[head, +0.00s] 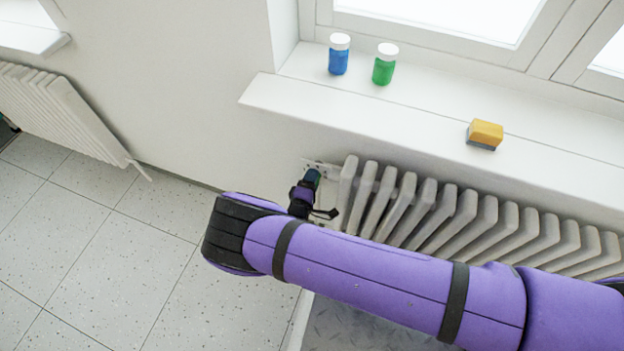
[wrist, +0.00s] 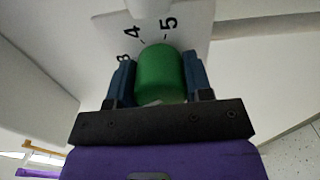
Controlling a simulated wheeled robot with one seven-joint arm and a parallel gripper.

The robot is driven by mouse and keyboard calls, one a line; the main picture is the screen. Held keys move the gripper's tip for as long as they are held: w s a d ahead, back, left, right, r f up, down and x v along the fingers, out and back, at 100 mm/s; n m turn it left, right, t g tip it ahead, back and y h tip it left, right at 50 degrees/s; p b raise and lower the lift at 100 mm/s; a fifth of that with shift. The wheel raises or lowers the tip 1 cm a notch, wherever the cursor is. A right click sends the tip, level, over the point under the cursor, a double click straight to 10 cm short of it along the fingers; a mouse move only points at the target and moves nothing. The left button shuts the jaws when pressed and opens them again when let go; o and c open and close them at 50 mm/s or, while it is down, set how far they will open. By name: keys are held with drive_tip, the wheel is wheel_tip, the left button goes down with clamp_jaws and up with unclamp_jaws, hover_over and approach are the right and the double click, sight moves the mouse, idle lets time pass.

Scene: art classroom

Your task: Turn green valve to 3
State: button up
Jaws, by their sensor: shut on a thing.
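The green valve (wrist: 160,70) is a rounded knob in the middle of the wrist view. It sits in front of a pale plate (wrist: 200,22) with black digits. I read 4 and 5 above the knob, with short ticks, and a partly covered digit to its left that looks like a 3. I cannot tell which digit the valve points to. My gripper (wrist: 161,84) is shut on the valve, one blue finger on each side. In the head view a little of the valve (head: 312,176) shows at the radiator's left end, beyond my gripper (head: 303,196).
The white radiator (head: 440,215) runs right from the valve, under the windowsill (head: 400,112). On the sill stand a blue jar (head: 338,58), a green jar (head: 384,68) and a yellow sponge (head: 486,133). Another radiator (head: 60,110) is far left. Tiled floor (head: 110,250) is clear at left.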

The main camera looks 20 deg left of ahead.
drive_tip(key=m, duration=0.3)
drive_tip(key=shift+m, duration=2.2)
drive_tip(key=o, duration=0.9)
drive_tip(key=shift+o, duration=0.2)
drive_tip(key=shift+s, duration=0.1)
drive_tip(key=s, duration=1)
drive_tip(key=shift+s+a, duration=0.3)
drive_tip(key=shift+s, duration=0.05)
